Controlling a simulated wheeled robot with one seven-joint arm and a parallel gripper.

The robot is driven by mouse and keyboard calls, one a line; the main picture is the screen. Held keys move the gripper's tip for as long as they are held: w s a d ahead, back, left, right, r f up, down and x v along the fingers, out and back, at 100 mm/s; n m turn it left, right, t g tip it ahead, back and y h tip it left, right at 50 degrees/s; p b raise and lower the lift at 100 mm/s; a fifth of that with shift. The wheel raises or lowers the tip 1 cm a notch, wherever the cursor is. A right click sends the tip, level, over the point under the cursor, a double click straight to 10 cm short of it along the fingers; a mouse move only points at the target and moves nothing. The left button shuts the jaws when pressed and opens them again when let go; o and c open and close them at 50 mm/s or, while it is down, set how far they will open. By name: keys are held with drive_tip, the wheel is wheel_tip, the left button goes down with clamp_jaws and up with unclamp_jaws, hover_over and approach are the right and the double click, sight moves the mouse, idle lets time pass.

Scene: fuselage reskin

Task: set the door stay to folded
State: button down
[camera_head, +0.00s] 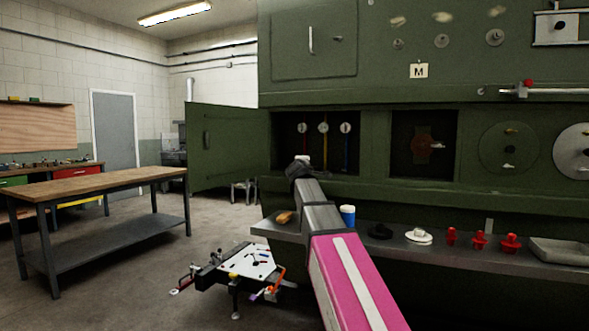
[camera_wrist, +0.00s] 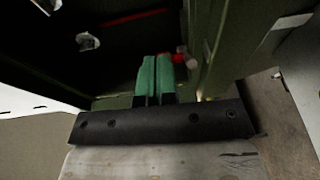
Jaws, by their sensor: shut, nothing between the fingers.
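My gripper (camera_wrist: 156,62) shows in the wrist view as two green fingers side by side, shut and empty. A small red piece with a paler rounded end (camera_wrist: 178,58) sits right beside the fingertips, near the door edge; it may be part of the door stay, and I cannot tell whether the fingers touch it. The green door (camera_head: 230,145) stands wide open to the left of its compartment. In the head view my arm reaches up to the lower part of that opening, and my wrist hides the fingers. I cannot make out the stay there.
The open compartment (camera_head: 284,128) holds several round gauges on coloured stems. A grey ledge (camera_head: 460,253) below carries a blue cup (camera_head: 348,215), red knobs (camera_head: 480,240) and a tray (camera_head: 560,250). A tool cart (camera_head: 210,277) and a workbench (camera_head: 100,187) stand left.

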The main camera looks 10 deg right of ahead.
drive_tip(key=w+d, duration=0.1)
drive_tip(key=d, duration=0.2)
drive_tip(key=w+d, duration=0.1)
drive_tip(key=d, duration=0.1)
drive_tip(key=shift+w+d, duration=1.35)
drive_tip(key=shift+d, duration=0.1)
drive_tip(key=shift+w+d, duration=0.1)
